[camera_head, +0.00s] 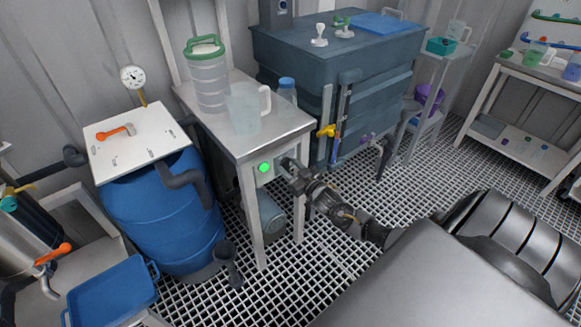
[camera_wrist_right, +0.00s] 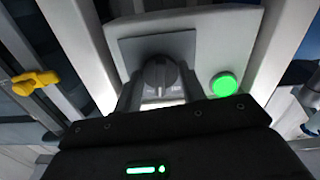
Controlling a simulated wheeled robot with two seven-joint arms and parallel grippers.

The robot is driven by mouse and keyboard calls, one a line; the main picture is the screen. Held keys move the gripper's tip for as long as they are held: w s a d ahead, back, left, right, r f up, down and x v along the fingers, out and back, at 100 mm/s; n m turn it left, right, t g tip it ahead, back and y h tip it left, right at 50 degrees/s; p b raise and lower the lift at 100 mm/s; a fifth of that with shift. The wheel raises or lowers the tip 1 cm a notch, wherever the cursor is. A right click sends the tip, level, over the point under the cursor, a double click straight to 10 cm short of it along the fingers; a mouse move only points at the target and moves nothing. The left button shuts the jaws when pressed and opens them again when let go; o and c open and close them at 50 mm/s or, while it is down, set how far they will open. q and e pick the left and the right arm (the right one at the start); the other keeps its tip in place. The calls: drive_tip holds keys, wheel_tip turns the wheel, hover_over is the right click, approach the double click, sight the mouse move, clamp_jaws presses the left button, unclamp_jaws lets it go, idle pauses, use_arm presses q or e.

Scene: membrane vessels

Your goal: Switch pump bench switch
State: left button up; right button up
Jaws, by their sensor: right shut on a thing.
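The pump bench (camera_head: 262,142) stands in the middle of the head view, with a switch box (camera_wrist_right: 207,32) on its front. The switch (camera_wrist_right: 158,73) is a dark round knob on a grey plate in the right wrist view. A lit green lamp (camera_wrist_right: 224,85) sits beside it; this lamp also shows in the head view (camera_head: 264,168). My right gripper (camera_head: 287,172) reaches the bench front from the right. Its fingers are either side of the knob and shut on it. In the head view the gripper hides the knob. My left gripper is not in view.
A jug (camera_head: 245,108) and a ribbed container (camera_head: 208,80) with a green lid stand on the bench. A blue drum (camera_head: 165,220) stands to the left and a large grey tank (camera_head: 340,55) behind. A yellow valve handle (camera_head: 326,131) is near my right gripper.

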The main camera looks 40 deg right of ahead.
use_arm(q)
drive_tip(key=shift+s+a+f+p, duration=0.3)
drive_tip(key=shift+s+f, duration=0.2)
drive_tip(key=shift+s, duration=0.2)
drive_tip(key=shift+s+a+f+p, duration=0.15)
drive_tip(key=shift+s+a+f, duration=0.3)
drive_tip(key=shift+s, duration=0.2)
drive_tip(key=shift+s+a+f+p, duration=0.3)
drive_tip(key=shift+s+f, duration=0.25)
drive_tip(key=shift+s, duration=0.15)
use_arm(e)
drive_tip(key=shift+n, duration=3.9)
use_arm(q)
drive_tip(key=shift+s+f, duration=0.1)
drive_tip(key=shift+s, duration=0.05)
use_arm(e)
drive_tip(key=o, duration=0.9)
drive_tip(key=shift+o, duration=0.3)
